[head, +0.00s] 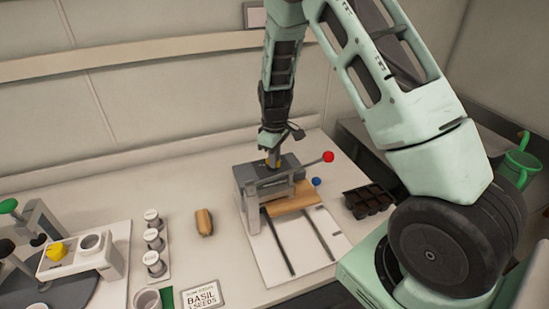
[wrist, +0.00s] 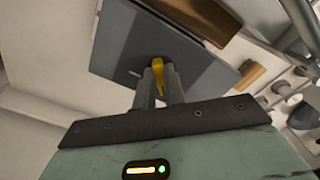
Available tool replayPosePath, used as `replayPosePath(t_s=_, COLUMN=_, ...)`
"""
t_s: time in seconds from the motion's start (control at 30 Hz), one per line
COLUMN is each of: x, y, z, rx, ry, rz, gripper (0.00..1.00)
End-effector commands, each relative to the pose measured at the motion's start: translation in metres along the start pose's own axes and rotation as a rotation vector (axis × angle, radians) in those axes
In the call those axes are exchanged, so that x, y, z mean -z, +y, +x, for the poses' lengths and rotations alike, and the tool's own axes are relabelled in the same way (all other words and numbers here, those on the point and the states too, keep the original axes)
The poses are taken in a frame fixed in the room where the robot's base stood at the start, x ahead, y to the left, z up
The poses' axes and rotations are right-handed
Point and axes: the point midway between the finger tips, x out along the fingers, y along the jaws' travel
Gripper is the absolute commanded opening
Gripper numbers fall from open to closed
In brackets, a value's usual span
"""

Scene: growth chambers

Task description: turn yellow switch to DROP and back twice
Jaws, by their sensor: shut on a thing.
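The yellow switch (wrist: 168,78) sits on top of a dark grey box (wrist: 115,40), part of a machine (head: 240,178) on the bench. My gripper (wrist: 160,75) is shut on the switch, with its fingers on either side of it. In the head view my gripper (head: 273,160) comes straight down onto the top of the box, and only a little yellow shows between the fingers. Any DROP label is hidden or too small to read.
A lever with a red ball (head: 328,156) sticks out right of the box. A blue ball (head: 316,182), a wooden board (head: 295,200) and a black cell tray (head: 367,201) are near. A tan block (head: 204,222), white-capped jars (head: 153,238) and a basil seeds sign (head: 203,297) stand left.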

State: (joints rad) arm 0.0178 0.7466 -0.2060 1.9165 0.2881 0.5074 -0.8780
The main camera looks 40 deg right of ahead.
Motion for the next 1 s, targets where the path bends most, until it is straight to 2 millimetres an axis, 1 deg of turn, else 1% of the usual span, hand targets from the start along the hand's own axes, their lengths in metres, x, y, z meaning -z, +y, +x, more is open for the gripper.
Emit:
replayPosePath(t_s=0.27, x=0.0009, y=-0.0004, z=-0.0003, rx=-0.001, ry=0.003, rz=0.183, gripper=0.00)
replayPosePath(t_s=1.0, x=0.0035, y=-0.0031, z=-0.0017, rx=-0.001, ry=0.005, rz=0.884, gripper=0.00)
